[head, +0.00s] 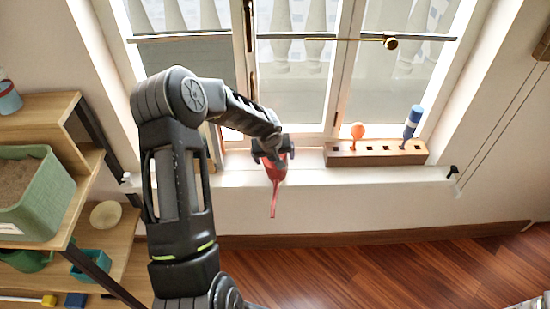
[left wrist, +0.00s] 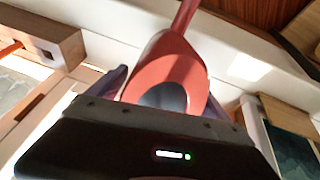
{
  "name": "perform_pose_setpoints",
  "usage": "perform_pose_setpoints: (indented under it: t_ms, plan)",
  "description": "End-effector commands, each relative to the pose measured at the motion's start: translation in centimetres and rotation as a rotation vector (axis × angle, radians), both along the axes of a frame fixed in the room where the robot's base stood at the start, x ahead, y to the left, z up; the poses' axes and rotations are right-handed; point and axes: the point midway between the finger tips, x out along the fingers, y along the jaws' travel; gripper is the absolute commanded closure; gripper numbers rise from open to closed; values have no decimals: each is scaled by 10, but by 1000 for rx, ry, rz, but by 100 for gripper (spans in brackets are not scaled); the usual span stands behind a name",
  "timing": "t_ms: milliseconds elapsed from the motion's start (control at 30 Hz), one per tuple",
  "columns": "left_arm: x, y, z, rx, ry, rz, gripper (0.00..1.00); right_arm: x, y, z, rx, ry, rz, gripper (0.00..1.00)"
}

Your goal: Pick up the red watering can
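The red watering can (head: 275,173) is at the window sill, with its long thin spout reaching down past the sill's front edge in the head view. In the left wrist view its red body and dark opening (left wrist: 166,85) fill the middle, with the spout running to the top. My left gripper (head: 272,150) is over the can. Its purple fingers (left wrist: 163,97) are wide apart, one on each side of the can, and look open. Whether they touch it is hard to see. The gripper hides part of the can. My right gripper is not in view.
A wooden block with holes (head: 376,153) stands on the sill to the right, holding an orange-headed tool (head: 357,131) and a blue-handled tool (head: 413,118). A wooden shelf (head: 120,240) with a green planter (head: 38,205) is at left. The floor (head: 380,268) at right is clear.

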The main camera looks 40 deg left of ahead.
Motion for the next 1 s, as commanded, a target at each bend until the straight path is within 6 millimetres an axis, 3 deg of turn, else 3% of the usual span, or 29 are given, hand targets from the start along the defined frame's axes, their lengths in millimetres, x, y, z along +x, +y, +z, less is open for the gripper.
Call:
perform_pose_setpoints:
  t_ms: [1000]
  plan:
    - [1,0,1,1,-2,0,95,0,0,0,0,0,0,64]
